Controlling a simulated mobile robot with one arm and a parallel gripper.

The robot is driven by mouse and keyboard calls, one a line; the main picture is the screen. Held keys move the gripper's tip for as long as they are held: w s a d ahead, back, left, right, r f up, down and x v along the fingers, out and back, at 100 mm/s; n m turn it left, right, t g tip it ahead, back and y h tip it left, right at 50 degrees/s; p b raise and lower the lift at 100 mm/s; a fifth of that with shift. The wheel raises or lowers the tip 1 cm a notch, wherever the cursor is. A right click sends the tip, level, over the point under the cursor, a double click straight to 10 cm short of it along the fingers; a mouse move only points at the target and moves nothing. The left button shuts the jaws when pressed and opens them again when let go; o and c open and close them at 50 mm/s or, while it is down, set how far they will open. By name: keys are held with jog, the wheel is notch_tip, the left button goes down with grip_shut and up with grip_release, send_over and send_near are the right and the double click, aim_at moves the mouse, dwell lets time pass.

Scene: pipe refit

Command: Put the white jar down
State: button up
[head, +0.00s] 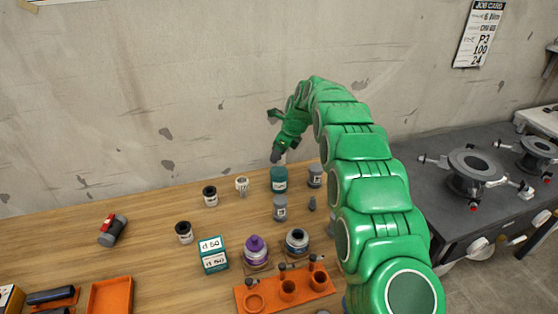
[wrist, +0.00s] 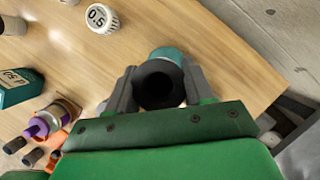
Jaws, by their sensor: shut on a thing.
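My gripper (head: 276,156) is over the far part of the wooden bench, just above a teal jar (head: 279,181) in the head view. In the wrist view, its grey fingers are shut around a round black-topped thing (wrist: 160,86). Two white jars with black lids, one farther back (head: 210,197) and one nearer (head: 184,233), stand upright on the bench, apart from my gripper.
A white ribbed container (head: 242,187) and grey jars (head: 280,208) stand near the teal jar. A teal box (head: 213,254), a purple-topped container (head: 255,249) and an orange rack (head: 288,290) are nearer. The bench's far left is clear.

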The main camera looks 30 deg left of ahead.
jog(key=shift+f, duration=0.1)
jog(key=shift+w+a+f, duration=0.2)
jog(key=shift+f, duration=1.6)
jog(key=o, duration=1.1)
jog(key=shift+f, duration=0.15)
jog(key=shift+c, duration=0.2)
